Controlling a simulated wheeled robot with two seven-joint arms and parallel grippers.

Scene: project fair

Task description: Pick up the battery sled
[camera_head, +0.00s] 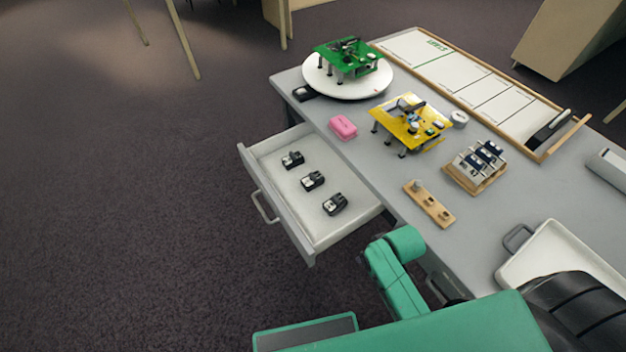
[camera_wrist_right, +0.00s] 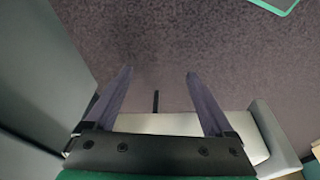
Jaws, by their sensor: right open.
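Three small black-and-grey parts lie in a row in the open white drawer (camera_head: 275,150): a far one (camera_head: 293,160), a middle one (camera_head: 313,181) and a near one (camera_head: 335,204). They look like battery sleds, but I cannot tell for sure. My right gripper (camera_wrist_right: 158,72) is open and empty in the right wrist view, with dark floor beyond its fingertips. A pale surface shows behind the fingers, and no sled is visible there. The right gripper's fingers do not show in the head view. My left gripper is not in view.
The grey table (camera_head: 390,185) bears a green board (camera_head: 347,58) on a white turntable, a yellow board (camera_head: 412,124), a pink block (camera_head: 343,127), a wooden holder with blue-and-silver modules (camera_head: 475,168), a wooden strip (camera_head: 430,204) and a white tray (camera_head: 560,250). Floor left of the drawer is clear.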

